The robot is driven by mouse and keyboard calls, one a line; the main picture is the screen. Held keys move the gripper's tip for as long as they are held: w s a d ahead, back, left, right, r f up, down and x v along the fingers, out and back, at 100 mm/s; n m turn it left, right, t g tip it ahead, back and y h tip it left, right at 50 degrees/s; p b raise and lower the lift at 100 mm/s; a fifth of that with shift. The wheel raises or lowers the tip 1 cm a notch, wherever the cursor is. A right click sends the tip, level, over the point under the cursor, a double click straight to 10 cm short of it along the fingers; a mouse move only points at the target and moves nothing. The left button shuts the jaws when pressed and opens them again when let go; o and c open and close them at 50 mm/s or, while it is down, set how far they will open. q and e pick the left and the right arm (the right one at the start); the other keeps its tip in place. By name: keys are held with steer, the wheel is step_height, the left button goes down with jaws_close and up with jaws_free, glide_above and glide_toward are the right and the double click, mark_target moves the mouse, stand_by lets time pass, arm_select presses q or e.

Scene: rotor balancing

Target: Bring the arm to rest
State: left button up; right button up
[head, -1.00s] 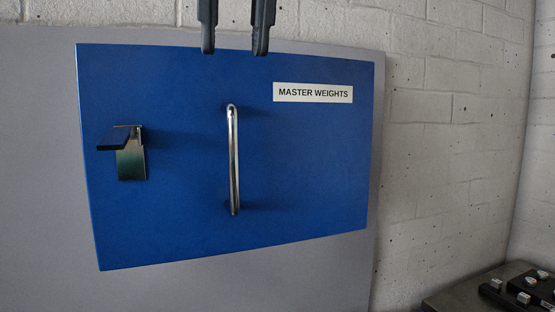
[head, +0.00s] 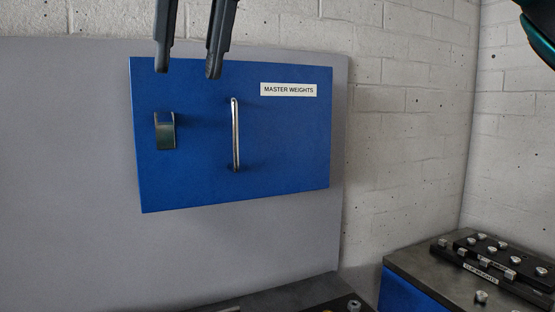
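My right gripper (head: 189,74) hangs in from the top of the head view. Its two dark fingers point down and stand apart, with nothing between them. The fingertips appear over the upper left of a blue cabinet front (head: 280,150) labelled MASTER WEIGHTS (head: 288,90). I cannot tell how far in front of it they are. The front carries an upright silver bar handle (head: 236,140) and a metal latch (head: 165,131) at its left. The gripper is apart from the handle. My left gripper is out of view.
A grey panel (head: 70,170) lies behind the cabinet. At lower right, a dark-topped bench (head: 415,265) holds a black rack (head: 497,262) with several silver weights. Another dark surface (head: 290,298) shows at the bottom edge. A dark teal part cuts the top right corner.

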steer(key=w+a+f+n+g+y, duration=0.2)
steer(key=a+f+n+g+y, duration=0.1)
steer(key=a+f+g+y, duration=0.75)
steer(key=w+d+f+m+t+y, duration=1)
steer(key=f+m+t+y, duration=0.3)
steer(key=m, duration=0.5)
steer(key=w+d+f+m+t+h, duration=0.1)
steer(key=d+f+m+t+h, duration=0.4)
steer(key=f+m+t+h, duration=0.25)
steer(key=w+d+f+m+t+h, duration=0.2)
steer(key=d+f+m+t+h, duration=0.35)
steer(key=f+m, duration=0.35)
steer(key=s+d+f+m+g+h, duration=0.1)
steer(key=s+d+f+m+h, duration=0.2)
steer(key=f, duration=0.5)
steer(key=s+d+f+m+g+h, duration=0.1)
steer(key=s+d+f+m+h, duration=0.1)
steer(key=s+d+f+h, duration=0.4)
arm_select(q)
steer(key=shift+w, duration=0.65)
arm_select(e)
steer(key=s+d+f+m+g+h, duration=0.1)
steer(key=s+d+f+g, duration=0.2)
steer(key=s+f, duration=0.3)
steer(key=s+d+f+m+g+h, duration=0.1)
steer(key=s+d+f+g, duration=0.2)
steer(key=s+f, duration=0.3)
step_height(320, 180, down, 2)
steer(key=shift+d, duration=0.3)
